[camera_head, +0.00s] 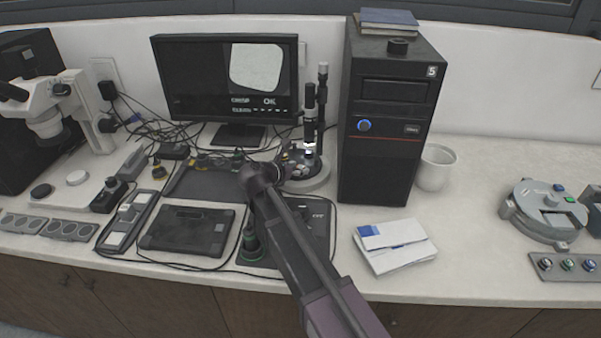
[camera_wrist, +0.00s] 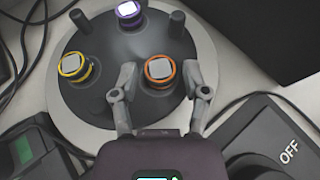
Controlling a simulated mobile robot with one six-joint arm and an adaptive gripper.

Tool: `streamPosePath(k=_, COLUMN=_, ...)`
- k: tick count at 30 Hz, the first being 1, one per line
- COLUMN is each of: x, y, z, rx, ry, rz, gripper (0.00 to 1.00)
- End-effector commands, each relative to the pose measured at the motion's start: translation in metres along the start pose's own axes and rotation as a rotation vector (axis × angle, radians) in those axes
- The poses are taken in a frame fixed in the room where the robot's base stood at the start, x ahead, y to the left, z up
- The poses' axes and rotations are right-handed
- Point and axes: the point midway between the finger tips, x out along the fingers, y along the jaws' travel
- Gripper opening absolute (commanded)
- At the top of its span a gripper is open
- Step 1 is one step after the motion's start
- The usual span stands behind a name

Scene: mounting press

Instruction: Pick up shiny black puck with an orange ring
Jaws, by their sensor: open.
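The puck with an orange ring (camera_wrist: 160,72) sits on a round black stage (camera_wrist: 110,45) in the wrist view. It has a dark body and a pale, squarish patch on top. My gripper (camera_wrist: 159,78) is open, with one finger to the left of this puck and one to the right. I cannot tell whether either finger touches it. In the head view my gripper is mostly hidden behind my own wrist, close to the round base (camera_head: 309,184) of a small upright microscope; the orange ring cannot be made out there.
A yellow-ringed puck (camera_wrist: 74,67) and a purple-ringed puck (camera_wrist: 128,9) share the stage. A dark device marked OFF (camera_wrist: 268,140) lies close at right. The microscope column (camera_head: 322,105) rises behind, beside a black computer tower (camera_head: 385,120). Cables cross the bench.

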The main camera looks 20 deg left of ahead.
Motion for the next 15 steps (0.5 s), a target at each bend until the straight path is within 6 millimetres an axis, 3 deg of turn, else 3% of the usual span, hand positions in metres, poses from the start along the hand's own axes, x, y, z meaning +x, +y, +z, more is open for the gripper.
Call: streamPosePath(k=15, x=0.0087, y=-0.0006, z=0.0005, rx=0.0, ry=0.0, rz=0.0, gripper=0.59)
